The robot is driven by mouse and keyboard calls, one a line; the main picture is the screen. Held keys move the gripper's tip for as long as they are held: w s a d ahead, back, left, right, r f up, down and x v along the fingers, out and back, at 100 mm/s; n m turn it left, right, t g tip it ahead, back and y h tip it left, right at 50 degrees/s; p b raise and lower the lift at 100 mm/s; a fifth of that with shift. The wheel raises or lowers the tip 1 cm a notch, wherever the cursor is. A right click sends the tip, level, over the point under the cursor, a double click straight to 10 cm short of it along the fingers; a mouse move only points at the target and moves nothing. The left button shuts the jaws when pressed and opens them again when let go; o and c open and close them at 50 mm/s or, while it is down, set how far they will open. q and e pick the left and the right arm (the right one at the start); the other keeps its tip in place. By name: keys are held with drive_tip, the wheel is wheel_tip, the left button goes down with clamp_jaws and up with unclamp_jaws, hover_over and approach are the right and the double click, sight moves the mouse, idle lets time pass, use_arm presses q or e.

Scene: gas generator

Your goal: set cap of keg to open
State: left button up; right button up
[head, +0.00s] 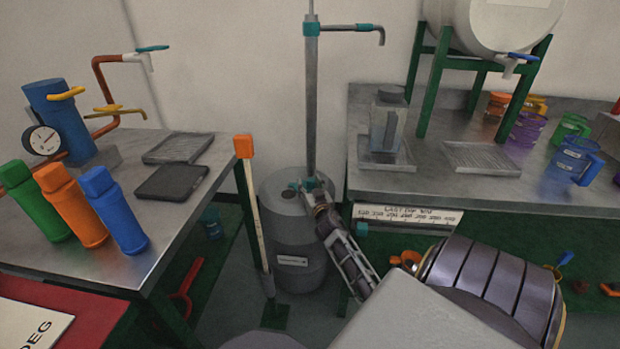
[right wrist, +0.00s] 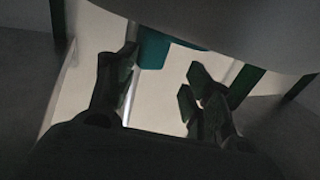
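The grey keg (head: 293,255) stands on the floor between the two tables, with a small label on its front. A dark round spot (head: 287,195) shows on its top; I cannot tell whether this is the cap or an opening. A teal fitting (head: 311,183) sits on the keg top at the foot of a tall grey pipe. My right gripper (head: 313,192) is at the keg top, close to this fitting, and hides part of it. In the right wrist view my right gripper (right wrist: 160,85) has its fingers apart, with a teal piece (right wrist: 152,48) beyond them. My left gripper is not in view.
The left table (head: 120,265) holds several coloured bottles, a gauge and trays. The right table (head: 460,183) holds trays, a jar and cups below a tank (head: 495,25). An orange-topped post (head: 254,215) stands just left of the keg.

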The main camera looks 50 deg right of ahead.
drive_tip(key=shift+s, duration=0.1)
idle(0.4)
drive_tip(key=shift+s+a+f, duration=0.1)
drive_tip(key=shift+s+a, duration=0.15)
drive_tip(key=shift+s, duration=0.2)
drive_tip(key=v, duration=1.1)
drive_tip(key=shift+w, duration=0.1)
idle(0.5)
